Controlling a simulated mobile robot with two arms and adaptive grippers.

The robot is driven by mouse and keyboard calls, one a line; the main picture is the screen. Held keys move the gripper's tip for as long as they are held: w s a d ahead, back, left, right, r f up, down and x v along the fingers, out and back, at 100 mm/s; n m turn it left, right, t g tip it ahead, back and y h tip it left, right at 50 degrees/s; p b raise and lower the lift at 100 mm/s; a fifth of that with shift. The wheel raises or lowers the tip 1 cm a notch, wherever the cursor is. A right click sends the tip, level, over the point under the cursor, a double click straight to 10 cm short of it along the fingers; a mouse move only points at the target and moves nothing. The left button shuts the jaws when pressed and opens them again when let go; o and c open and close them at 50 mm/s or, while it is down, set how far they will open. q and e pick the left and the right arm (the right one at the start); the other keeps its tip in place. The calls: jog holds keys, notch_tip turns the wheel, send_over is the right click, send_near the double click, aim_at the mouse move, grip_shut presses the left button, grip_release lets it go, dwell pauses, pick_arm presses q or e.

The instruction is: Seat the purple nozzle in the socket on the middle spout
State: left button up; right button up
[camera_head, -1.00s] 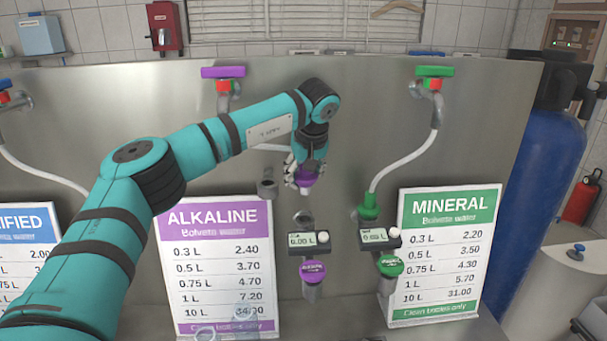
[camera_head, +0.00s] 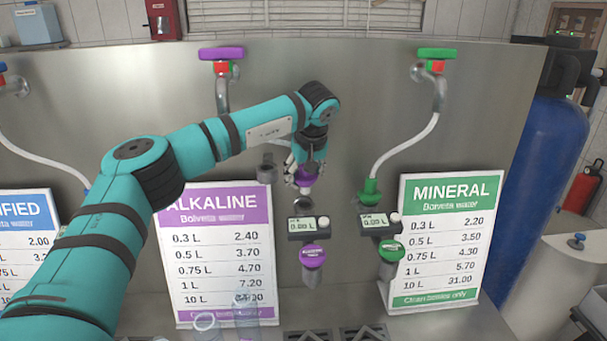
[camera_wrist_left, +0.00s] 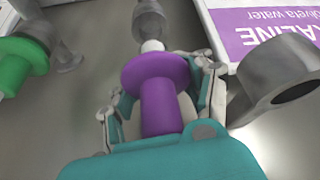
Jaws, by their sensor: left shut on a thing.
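My left gripper (camera_head: 306,172) is shut on the purple nozzle (camera_head: 304,180), which has a wide collar. In the left wrist view the nozzle (camera_wrist_left: 162,100) lies between the fingers, its white tip (camera_wrist_left: 152,46) pointing at the grey socket (camera_wrist_left: 148,20). The tip is at or very near the socket's mouth; I cannot tell whether it has entered. In the head view the socket (camera_head: 303,203) is just below the nozzle, on the middle spout with a purple button (camera_head: 312,256). My right gripper is not in view.
A grey ring holder (camera_wrist_left: 280,85) is close beside the gripper. The mineral spout's green fitting (camera_head: 370,192) and white hose (camera_head: 410,146) are to the right. The alkaline price board (camera_head: 216,309) stands left of the spout, with clear bottles in front.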

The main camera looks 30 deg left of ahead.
aim_at(303, 193)
pick_arm(q)
jog(key=shift+f+b, duration=0.35)
jog(key=shift+f, duration=0.6)
jog(key=shift+f, duration=0.3)
jog(key=shift+f, duration=0.1)
dwell(0.3)
jog(key=shift+f+b, duration=0.4)
jog(key=shift+f, duration=0.65)
jog(key=shift+s+f, duration=0.15)
jog(key=shift+f, duration=0.3)
